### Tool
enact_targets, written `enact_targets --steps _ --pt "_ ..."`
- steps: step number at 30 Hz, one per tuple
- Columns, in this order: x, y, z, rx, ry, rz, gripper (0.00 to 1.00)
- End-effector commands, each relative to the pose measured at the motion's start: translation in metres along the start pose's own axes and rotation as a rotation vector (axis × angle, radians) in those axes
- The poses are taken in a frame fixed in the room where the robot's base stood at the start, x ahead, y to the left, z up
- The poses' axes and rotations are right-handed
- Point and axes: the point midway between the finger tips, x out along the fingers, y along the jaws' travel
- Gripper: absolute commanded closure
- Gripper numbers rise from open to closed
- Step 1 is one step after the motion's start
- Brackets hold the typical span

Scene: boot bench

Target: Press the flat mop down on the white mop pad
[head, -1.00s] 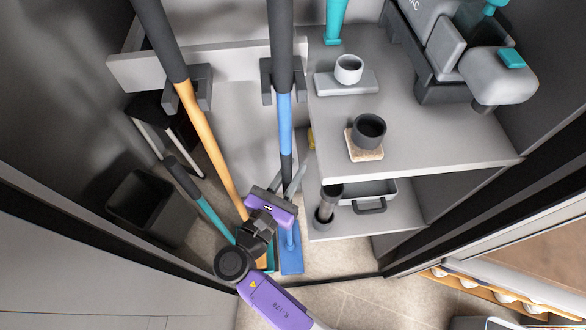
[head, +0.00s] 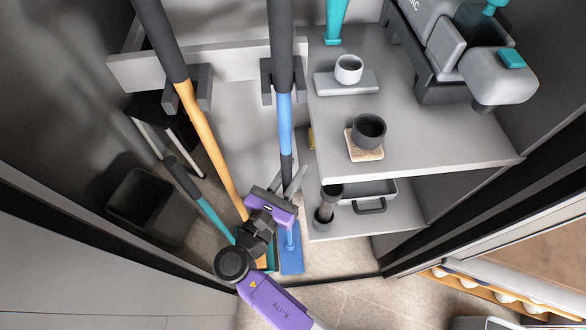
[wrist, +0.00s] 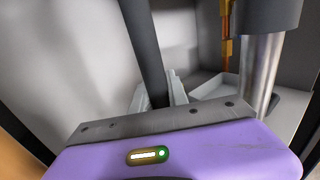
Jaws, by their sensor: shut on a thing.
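The flat mop (head: 284,120) stands nearly upright, with a dark grip, a blue shaft section and a dark lower section. Its blue flat head (head: 291,258) is low at the floor, partly behind my gripper. My gripper (head: 288,181) is shut on the mop's dark lower shaft, which also shows between the fingers in the wrist view (wrist: 145,50). I cannot make out the white mop pad in either view. Whether anything lies under the mop head is hidden.
A holder rail (head: 230,60) backs the mop. An orange-handled tool (head: 205,130) and a teal-handled brush (head: 200,205) stand left, near a dark bin (head: 140,198). Shelves (head: 430,150) close in on the right, with a dark cylinder (head: 328,203) beside my gripper.

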Motion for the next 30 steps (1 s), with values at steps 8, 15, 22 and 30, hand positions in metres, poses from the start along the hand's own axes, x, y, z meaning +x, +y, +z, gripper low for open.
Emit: enact_targets --steps 8,15,22,30 --pt "0.0 0.0 0.001 0.001 -0.001 0.0 0.55" --pt "-0.001 0.0 -0.001 -0.002 0.002 0.0 0.55" --pt "-0.025 0.001 0.001 -0.001 0.001 0.004 0.55" --pt "-0.066 0.001 0.001 0.0 -0.001 0.003 0.55"
